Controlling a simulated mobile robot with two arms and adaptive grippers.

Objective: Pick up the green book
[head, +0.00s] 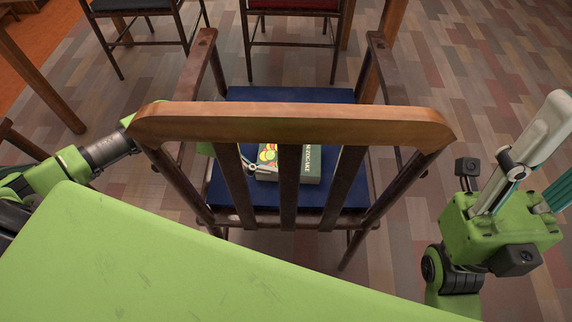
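The green book (311,166) lies on the blue seat of a wooden chair. I see it through the gaps between the backrest slats, which hide parts of it. Its cover has light lettering and a red and yellow picture. My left gripper (233,160) is behind the slats, at the book's left side. The slats hide most of its fingers, so I cannot tell whether it is open or touches the book. My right gripper (559,142) is raised at the right edge, far from the book. Its fingers are apart, with nothing seen between them; one is partly cut off.
The chair's backrest (290,124) stands between me and the book, with armrests (203,62) on both sides. Two more chairs stand beyond, one with a red seat (293,4). The wooden floor (480,80) at right is clear.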

